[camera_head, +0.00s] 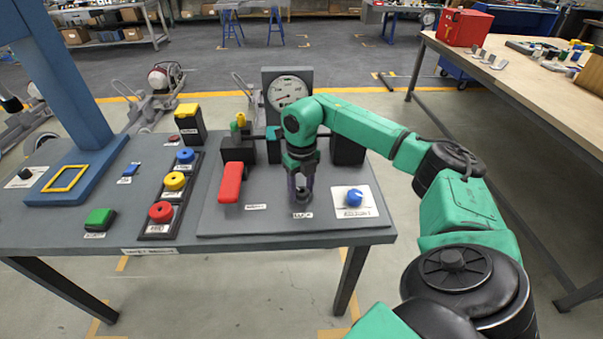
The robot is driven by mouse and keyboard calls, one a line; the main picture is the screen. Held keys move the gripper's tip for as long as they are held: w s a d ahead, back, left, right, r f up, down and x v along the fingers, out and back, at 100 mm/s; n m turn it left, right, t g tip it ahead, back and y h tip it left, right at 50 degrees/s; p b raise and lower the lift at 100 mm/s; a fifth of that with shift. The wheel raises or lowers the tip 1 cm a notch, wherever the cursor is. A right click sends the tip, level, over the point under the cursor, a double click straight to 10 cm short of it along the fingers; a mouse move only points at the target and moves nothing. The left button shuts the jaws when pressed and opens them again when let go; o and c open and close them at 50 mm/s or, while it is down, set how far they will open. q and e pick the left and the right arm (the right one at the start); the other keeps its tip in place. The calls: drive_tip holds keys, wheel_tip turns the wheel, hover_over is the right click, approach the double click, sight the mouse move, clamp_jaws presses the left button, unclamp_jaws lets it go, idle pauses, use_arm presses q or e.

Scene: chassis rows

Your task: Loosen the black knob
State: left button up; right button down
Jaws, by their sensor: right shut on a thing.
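The black knob (303,196) is on the grey raised panel of the table, above a small white label. My right gripper (300,186) points down over it and is shut on it. The fingers cover much of the knob, so its turn angle cannot be read. My right arm comes in from the lower right and reaches over the panel. My left gripper is not in view.
A blue knob (354,196) on a white plate sits right of the black knob, and a red lever (231,183) to its left. A round gauge (288,91) stands behind. Several coloured buttons and a blue frame (72,105) fill the table's left side.

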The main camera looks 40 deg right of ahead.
drive_tip(key=n, duration=0.3)
drive_tip(key=shift+n, duration=0.3)
drive_tip(key=n, duration=0.3)
drive_tip(key=shift+s+a+f+n, duration=0.1)
drive_tip(key=shift+n, duration=0.2)
drive_tip(key=n, duration=0.3)
drive_tip(key=shift+n, duration=0.3)
drive_tip(key=shift+s+f+n, duration=0.1)
drive_tip(key=shift+s+n, duration=0.05)
drive_tip(key=shift+n, duration=1.45)
drive_tip(key=shift+c, duration=1.4)
unclamp_jaws()
